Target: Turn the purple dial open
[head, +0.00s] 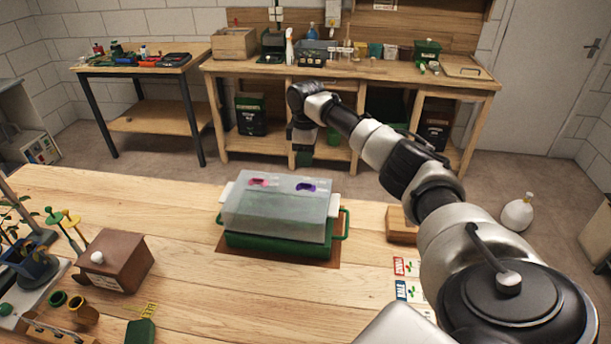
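The purple dial (306,187) sits on the right part of the top of a cloudy clear cover (275,215). A pink dial (259,182) is on the same cover to its left. The cover stands on a green tray (290,246) with side handles, on a brown mat. My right gripper (304,158) points down, just above the purple dial in the picture and apart from it by a visible gap. Its dark fingers are small here, and I cannot tell whether they are open or shut. My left gripper is not in view.
A wooden block (401,224) and seed cards (408,290) lie right of the tray. A brown box (117,262) with a white knob, small pots (82,311) and a plant stand on the left. The table between box and tray is clear. A back workbench (350,72) holds tools.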

